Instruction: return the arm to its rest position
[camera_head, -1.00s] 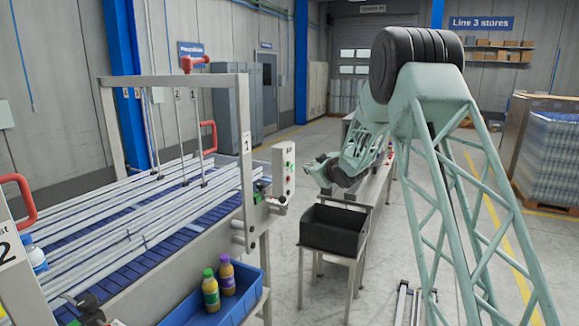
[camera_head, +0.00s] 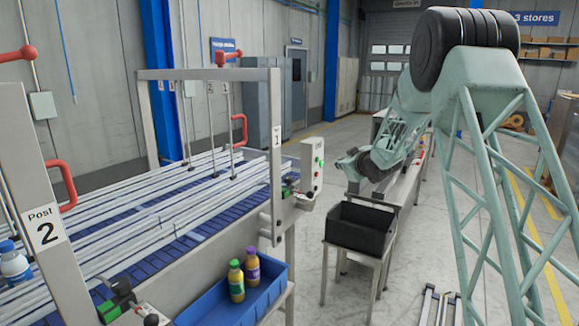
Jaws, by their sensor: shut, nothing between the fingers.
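My pale green arm rises at the right of the view, bends at a large black joint, and reaches down toward the middle. My gripper (camera_head: 347,164) is a small dark shape at the far end of the arm. It is shut and empty, in the air above and behind a black open bin (camera_head: 361,227). The fingers are small and hard to make out. It appears clear of the bin and of the case packer post at its left.
The case packer has a blue belt with white rails (camera_head: 165,215), Post 2 (camera_head: 43,232) and a red handle (camera_head: 62,185). A blue tray (camera_head: 262,296) holds a green-capped bottle (camera_head: 236,281) and a purple-capped bottle (camera_head: 252,266). Grey floor (camera_head: 312,255) lies open between tray and bin.

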